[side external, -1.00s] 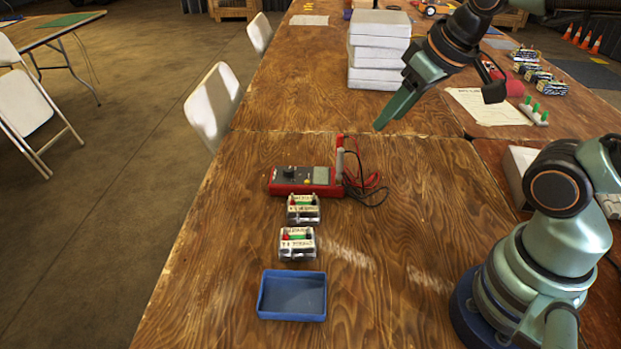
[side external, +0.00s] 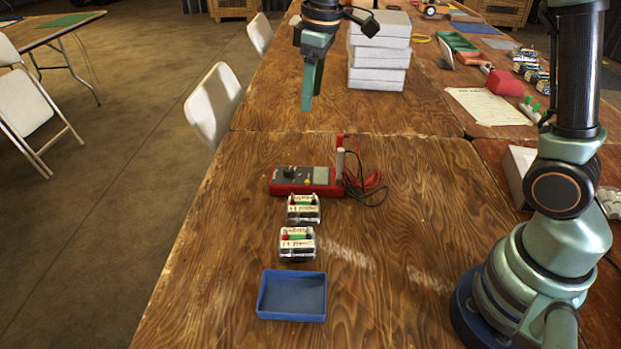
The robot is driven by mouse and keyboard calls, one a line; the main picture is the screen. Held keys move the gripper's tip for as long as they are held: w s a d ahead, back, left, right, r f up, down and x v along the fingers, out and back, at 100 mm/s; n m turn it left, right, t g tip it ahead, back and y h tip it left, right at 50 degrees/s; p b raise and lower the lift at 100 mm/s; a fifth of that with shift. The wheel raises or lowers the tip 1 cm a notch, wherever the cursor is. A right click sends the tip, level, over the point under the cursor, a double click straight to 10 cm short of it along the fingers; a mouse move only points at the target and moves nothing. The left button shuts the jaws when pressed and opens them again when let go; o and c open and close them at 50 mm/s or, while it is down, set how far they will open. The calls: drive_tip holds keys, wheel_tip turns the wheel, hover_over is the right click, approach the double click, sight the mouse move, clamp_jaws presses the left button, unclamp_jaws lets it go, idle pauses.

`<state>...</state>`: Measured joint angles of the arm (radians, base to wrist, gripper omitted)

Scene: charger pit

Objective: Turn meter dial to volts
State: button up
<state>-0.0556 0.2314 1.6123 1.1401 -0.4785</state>
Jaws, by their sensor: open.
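The red multimeter (side external: 304,188) lies on the wooden table with its screen to the right. Its dark dial (side external: 289,172) is on the left part of the face; its setting is too small to read. Red and black probe leads (side external: 365,182) run from its right end. My gripper (side external: 307,108) hangs above the table, above and beyond the meter in the picture, fingers pointing down. It is open and empty, though its fingers overlap from this side. It is clear of the meter.
Two battery holders with labels, one (side external: 303,209) just below the meter and one (side external: 297,243) nearer, stand in line with a blue tray (side external: 292,296). A stack of white boxes (side external: 378,52) stands behind. The table right of the leads is clear.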

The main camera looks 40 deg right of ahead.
sight(288, 169)
drive_tip(key=w+f+n, duration=0.1)
drive_tip(key=w+f, duration=0.1)
drive_tip(key=f, duration=0.4)
drive_tip(key=w+a+f+n+g, duration=0.1)
drive_tip(key=w+f, duration=0.1)
drive_tip(key=f, duration=0.5)
drive_tip(key=w+f, duration=0.2)
drive_tip(key=f, duration=0.5)
drive_tip(key=shift+w+a+n+g, duration=0.15)
drive_tip(key=shift+a+n+g, duration=0.2)
drive_tip(key=shift+n+g, duration=0.05)
clamp_jaws()
